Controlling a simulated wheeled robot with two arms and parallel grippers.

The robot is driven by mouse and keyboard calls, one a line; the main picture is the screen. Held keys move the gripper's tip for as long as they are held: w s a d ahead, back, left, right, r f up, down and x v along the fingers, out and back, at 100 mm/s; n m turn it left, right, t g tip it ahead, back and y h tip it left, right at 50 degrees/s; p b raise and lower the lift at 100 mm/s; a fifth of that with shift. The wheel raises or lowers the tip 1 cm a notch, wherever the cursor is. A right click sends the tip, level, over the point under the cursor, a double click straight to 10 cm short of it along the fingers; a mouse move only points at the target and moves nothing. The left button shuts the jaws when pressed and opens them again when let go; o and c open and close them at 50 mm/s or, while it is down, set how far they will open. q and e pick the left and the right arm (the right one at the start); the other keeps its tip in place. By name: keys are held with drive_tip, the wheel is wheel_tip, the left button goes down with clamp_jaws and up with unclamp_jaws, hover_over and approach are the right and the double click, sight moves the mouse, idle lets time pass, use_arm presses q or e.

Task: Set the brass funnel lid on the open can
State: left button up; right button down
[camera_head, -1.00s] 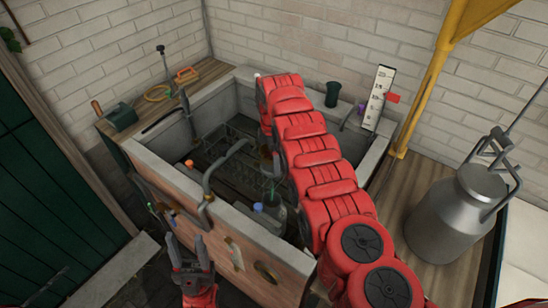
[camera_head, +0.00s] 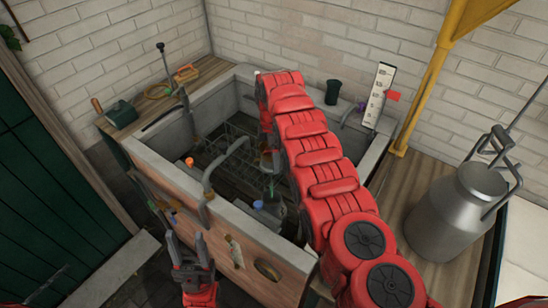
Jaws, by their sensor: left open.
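My left gripper (camera_head: 187,246) is open and empty, low in front of the trough's front wall, with its grey fingers pointing up. My right arm reaches from the lower right across the trough; its far end hides what lies beneath, and I cannot make out its jaws. A small brownish round thing (camera_head: 267,161) shows beside that arm inside the trough; I cannot tell whether it is the brass funnel lid. A large grey metal can (camera_head: 454,222) stands upright at the right, with a clamp frame at its neck.
The stone trough (camera_head: 262,235) holds a wire rack, bent pipes and a bottle (camera_head: 271,190). A dark green cup (camera_head: 333,92) and a white scale board (camera_head: 377,96) stand at its back edge. A yellow post (camera_head: 424,90) rises left of the can. Tools lie on the left ledge.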

drive_tip(key=shift+f, duration=0.15)
drive_tip(key=shift+f+b, duration=0.75)
drive_tip(key=shift+f, duration=0.4)
wheel_tip(320, 180, down, 5)
drive_tip(key=b, duration=0.3)
drive_tip(key=shift+r, duration=0.2)
drive_tip(key=shift+b, duration=0.3)
wheel_tip(320, 180, down, 6)
drive_tip(key=b, duration=0.6)
drive_tip(key=shift+f+b, duration=0.15)
drive_tip(key=shift+b, duration=0.15)
drive_tip(key=shift+f, duration=0.15)
